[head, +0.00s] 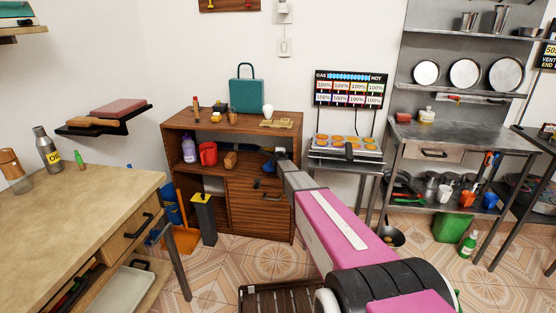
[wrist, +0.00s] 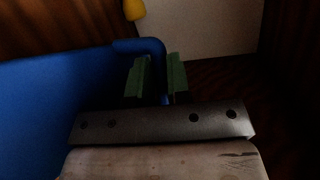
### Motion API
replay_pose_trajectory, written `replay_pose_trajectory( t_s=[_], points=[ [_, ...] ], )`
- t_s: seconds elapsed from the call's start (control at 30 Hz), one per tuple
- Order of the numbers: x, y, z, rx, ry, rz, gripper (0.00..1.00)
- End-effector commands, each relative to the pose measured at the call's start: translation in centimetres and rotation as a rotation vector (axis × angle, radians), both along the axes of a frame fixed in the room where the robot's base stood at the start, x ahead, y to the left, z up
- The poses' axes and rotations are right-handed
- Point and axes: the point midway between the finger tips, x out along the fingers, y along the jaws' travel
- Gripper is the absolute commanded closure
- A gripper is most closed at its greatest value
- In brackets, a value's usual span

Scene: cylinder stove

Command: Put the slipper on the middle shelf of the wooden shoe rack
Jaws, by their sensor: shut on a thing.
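My gripper (head: 274,160) reaches to the front of the brown wooden cabinet (head: 265,125), at its right upper compartment. In the wrist view, its green finger pads (wrist: 161,78) are shut on a narrow, bent edge of a blue thing (wrist: 60,95). The blue thing fills the left of that view, and I cannot tell whether it is a slipper. A little dark blue (head: 268,167) shows beside my gripper in the head view. A dark slatted wooden piece (head: 285,300) on the floor at the bottom edge may be the shoe rack; its shelves are hidden. No slipper is clearly recognisable.
A wooden worktable (head: 70,205) stands at the left. A steel bench (head: 465,140) with pots and cups stands at the right. A red mug (head: 208,153) and a purple bottle (head: 189,149) stand in the cabinet. Tiled floor (head: 215,270) is open in front.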

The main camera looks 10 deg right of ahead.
Motion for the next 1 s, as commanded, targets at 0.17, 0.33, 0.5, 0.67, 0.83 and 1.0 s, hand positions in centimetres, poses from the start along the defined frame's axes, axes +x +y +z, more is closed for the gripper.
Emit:
replay_pose_trajectory(
  t_s=[0.17, 0.33, 0.5, 0.67, 0.83, 1.0],
  points=[
    [0.3, -0.2, -1.4, 0.0, 0.0, 0.0, 1.0],
    [0.3, -0.1, -3.6, 0.0, 0.001, 0.0, 1.0],
    [0.2, -0.1, -4.2, 0.0, -0.001, 0.0, 1.0],
    [0.2, -0.1, -4.1, 0.0, -0.001, 0.0, 1.0],
    [0.2, -0.1, -4.3, 0.0, -0.001, 0.0, 0.67],
    [0.2, -0.1, -4.3, 0.0, 0.0, 0.0, 0.57]
  ],
)
